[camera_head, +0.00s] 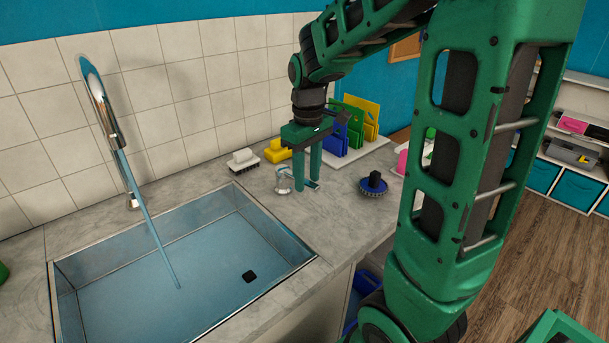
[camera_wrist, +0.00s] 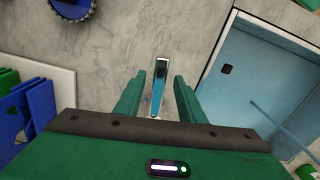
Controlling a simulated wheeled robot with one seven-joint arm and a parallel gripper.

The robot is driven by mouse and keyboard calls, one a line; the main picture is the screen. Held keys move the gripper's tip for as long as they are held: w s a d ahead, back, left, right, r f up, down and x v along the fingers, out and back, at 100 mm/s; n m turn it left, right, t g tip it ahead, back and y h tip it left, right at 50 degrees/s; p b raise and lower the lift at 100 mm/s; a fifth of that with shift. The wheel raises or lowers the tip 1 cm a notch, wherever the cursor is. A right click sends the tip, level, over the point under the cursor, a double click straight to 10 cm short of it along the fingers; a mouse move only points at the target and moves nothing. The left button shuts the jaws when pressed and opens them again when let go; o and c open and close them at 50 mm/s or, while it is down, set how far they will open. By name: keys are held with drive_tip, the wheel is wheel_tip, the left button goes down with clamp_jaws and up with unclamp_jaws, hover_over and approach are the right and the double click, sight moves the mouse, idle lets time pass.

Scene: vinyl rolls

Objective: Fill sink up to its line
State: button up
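The sink (camera_head: 200,212) is set into the counter, and a chrome faucet (camera_head: 97,95) arches over it. A blue-tinted stream of water (camera_head: 150,220) falls from the spout into it. The sink's floor looks blue; I cannot tell the water's depth or make out a line. A small chrome tap lever (camera_head: 283,184) stands on the counter right of the sink; it also shows in the wrist view (camera_wrist: 160,88). My gripper (camera_head: 307,186) points down at the lever. In the wrist view its fingers (camera_wrist: 159,80) are apart, one each side of the lever, with gaps visible.
A white brush (camera_head: 243,159) and yellow sponge (camera_head: 277,151) lie by the tiled wall. Blue, green and yellow boards (camera_head: 357,120) stand in a rack behind my gripper. A round blue brush (camera_head: 374,184) is on the counter to the right. A dark square (camera_head: 249,277) shows in the sink.

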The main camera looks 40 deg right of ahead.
sight(307, 181)
wheel_tip(307, 181, up, 11)
idle(0.6)
drive_tip(key=shift+f, duration=0.1)
idle(4.3)
drive_tip(key=shift+f, duration=0.15)
wheel_tip(307, 181, down, 11)
drive_tip(key=shift+r, duration=0.2)
idle(0.4)
drive_tip(key=shift+c, duration=0.6)
clamp_jaws()
